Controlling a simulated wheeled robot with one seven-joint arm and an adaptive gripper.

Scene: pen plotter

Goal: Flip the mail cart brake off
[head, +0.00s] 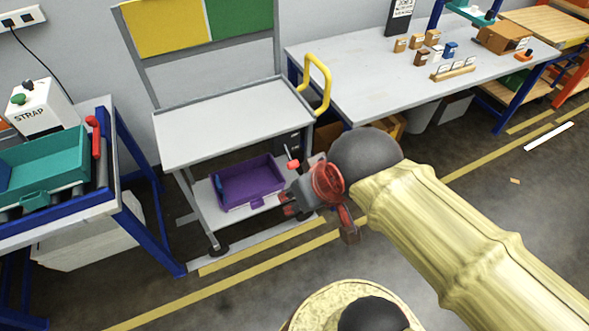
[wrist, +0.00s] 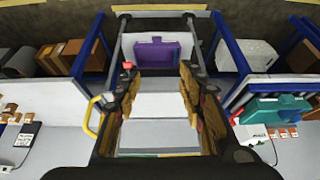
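The mail cart (head: 225,125) has a grey top, a lower shelf and a yellow handle (head: 318,85) at its right end. A small lever with a red knob (head: 293,164), likely the brake, is on the cart's right side below the top. My gripper (head: 318,213) is just right of and below the knob in the head view. In the wrist view my gripper (wrist: 158,76) has its fingers wide apart with nothing between them. The red knob (wrist: 128,65) shows at the left fingertip there; I cannot tell whether they touch.
A purple bin (head: 247,182) sits on the lower shelf. A blue-framed table (head: 95,205) with a teal tray (head: 45,165) and a STRAP box (head: 42,110) stands left. A long grey table (head: 375,75) with small boxes stands right. Floor at the right is mostly clear.

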